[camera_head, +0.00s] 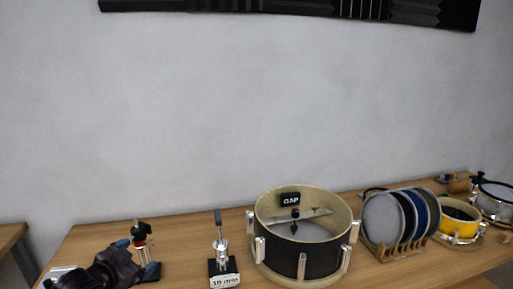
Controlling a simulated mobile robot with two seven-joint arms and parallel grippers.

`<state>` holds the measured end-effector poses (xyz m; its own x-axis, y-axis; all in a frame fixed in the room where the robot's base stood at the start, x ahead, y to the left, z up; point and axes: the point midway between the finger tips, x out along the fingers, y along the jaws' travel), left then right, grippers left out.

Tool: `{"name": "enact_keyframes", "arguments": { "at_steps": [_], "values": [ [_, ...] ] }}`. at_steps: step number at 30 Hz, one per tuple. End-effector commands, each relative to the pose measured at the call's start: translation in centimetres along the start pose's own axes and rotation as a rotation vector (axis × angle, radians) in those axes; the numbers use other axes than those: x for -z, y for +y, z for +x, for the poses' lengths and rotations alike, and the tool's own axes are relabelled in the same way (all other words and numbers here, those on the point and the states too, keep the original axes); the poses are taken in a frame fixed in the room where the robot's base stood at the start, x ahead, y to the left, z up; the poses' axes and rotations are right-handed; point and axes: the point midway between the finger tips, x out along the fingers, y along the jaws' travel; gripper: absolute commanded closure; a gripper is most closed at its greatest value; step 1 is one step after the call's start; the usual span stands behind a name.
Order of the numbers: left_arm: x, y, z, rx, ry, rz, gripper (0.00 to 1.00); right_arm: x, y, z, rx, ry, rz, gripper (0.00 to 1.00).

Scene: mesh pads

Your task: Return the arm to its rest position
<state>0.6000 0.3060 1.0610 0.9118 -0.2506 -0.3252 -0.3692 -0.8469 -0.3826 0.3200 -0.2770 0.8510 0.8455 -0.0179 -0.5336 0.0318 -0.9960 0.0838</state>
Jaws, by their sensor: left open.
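My left arm comes in at the lower left, low over the wooden table (190,250). My left gripper (148,255) is open at the table's left end. A small upright black, red and white item (140,232) shows right by its fingers; I cannot tell whether they touch. My right gripper is not in view.
Right of my gripper stands a silver-and-black device with a labelled base (222,266). Further right are a large black drum shell (275,262), a wooden rack of round mesh pads (383,222), a yellow drum (458,229) and a grey drum (494,206). Grey wall behind.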

Motion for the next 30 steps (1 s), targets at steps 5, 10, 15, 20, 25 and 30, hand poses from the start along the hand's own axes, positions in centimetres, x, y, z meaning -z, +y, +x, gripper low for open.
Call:
{"name": "enact_keyframes", "arguments": {
  "at_steps": [5, 10, 15, 20, 25, 30],
  "values": [
    [-4.7, 5.6, -2.7, 0.055, 0.038, -0.081, 0.11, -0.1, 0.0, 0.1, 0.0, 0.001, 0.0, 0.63],
    [-9.2, 9.9, -6.1, 0.115, 0.013, -0.159, 0.11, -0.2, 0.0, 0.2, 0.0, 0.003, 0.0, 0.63],
    [-14.3, 14.2, -10.2, 0.167, -0.083, -0.26, 0.11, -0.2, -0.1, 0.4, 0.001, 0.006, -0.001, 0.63],
    [-18.7, 17.9, -14.0, 0.193, -0.188, -0.376, 0.11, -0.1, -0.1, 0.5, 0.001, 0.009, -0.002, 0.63],
    [-21.4, 20.4, -16.7, 0.199, -0.26, -0.433, 0.11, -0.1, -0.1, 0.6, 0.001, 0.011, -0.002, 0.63],
    [-22.1, 20.9, -17.5, 0.197, -0.282, -0.437, 0.11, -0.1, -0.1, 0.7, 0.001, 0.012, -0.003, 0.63]
  ]
}}
